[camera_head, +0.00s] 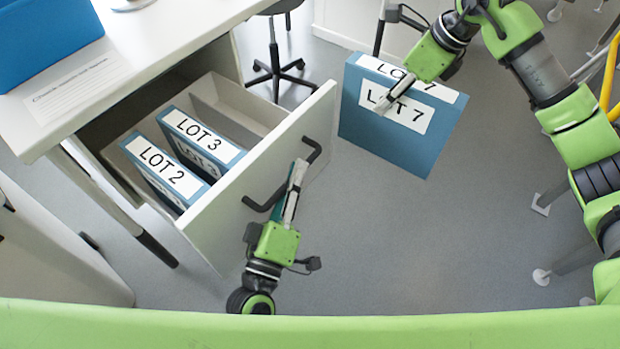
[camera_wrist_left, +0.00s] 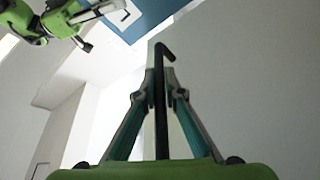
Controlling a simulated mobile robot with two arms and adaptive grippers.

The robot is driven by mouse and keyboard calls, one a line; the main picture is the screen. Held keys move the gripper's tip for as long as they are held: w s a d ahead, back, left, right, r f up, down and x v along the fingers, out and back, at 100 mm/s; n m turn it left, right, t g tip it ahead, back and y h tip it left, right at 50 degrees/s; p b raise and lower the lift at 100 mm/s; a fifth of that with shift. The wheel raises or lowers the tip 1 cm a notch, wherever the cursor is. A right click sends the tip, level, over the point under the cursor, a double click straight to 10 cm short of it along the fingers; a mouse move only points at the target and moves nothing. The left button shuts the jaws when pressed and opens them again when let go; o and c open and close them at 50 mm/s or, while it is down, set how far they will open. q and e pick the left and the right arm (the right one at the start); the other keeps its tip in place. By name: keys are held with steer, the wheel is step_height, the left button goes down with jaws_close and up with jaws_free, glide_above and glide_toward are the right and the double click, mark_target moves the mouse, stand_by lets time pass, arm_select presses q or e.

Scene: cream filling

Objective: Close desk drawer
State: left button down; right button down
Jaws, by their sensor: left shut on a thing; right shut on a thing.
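The white desk drawer (camera_head: 232,202) is pulled out from the desk. It holds two blue binders, LOT 2 (camera_head: 165,172) and LOT 3 (camera_head: 203,136), standing upright with room beside them. My left gripper (camera_head: 298,172) is at the dark drawer handle (camera_head: 262,205). In the left wrist view its fingers (camera_wrist_left: 163,75) are closed about the handle bar (camera_wrist_left: 160,110). My right gripper (camera_head: 386,104) is shut on the blue LOT 7 binder (camera_head: 380,145), held in the air to the right of the drawer.
The white desk top (camera_head: 150,35) carries a blue box (camera_head: 45,35) and a paper sheet (camera_head: 80,88). A dark wheeled chair base (camera_head: 275,68) stands behind the drawer. A white cabinet (camera_head: 50,255) is at lower left.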

arm_select(q)
steer(key=w+a+b, duration=0.3)
steer(key=w+a, duration=0.6)
steer(key=a, duration=0.4)
steer(key=w+a+b, duration=0.3)
steer(key=w+a, duration=0.7)
steer(key=a, duration=0.3)
steer(key=shift+w+a, duration=0.15)
steer(key=shift+a, duration=0.2)
steer(key=shift+a, duration=0.1)
steer(key=c, duration=2.2)
jaws_free()
steer(key=shift+o, duration=0.3)
steer(key=shift+w+f, duration=0.1)
